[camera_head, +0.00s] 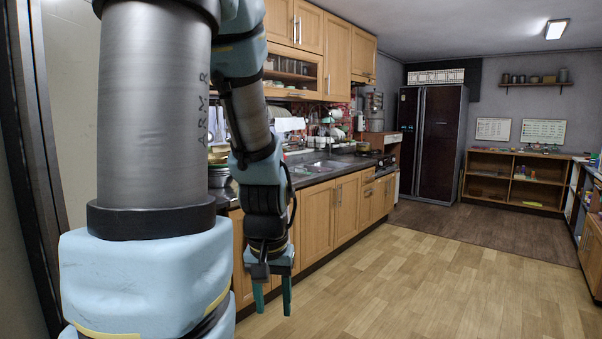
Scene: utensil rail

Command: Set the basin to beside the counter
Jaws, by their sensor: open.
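My gripper (273,297) hangs in front of the wooden cabinets, pointing down. Its two teal fingers are apart with nothing between them. The counter (343,170) runs along the left wall, with a dark top over light wood doors. A round metal vessel (219,177) stands on the near end of the counter, just left of my arm and partly hidden by it. I cannot tell whether it is the basin. No other thing is clearly a loose basin.
A sink (327,165) is set into the counter. Dishes (335,135) crowd the wall behind it. A dark fridge (431,143) and a low wooden shelf (513,182) stand at the back. The wooden floor (420,265) is clear.

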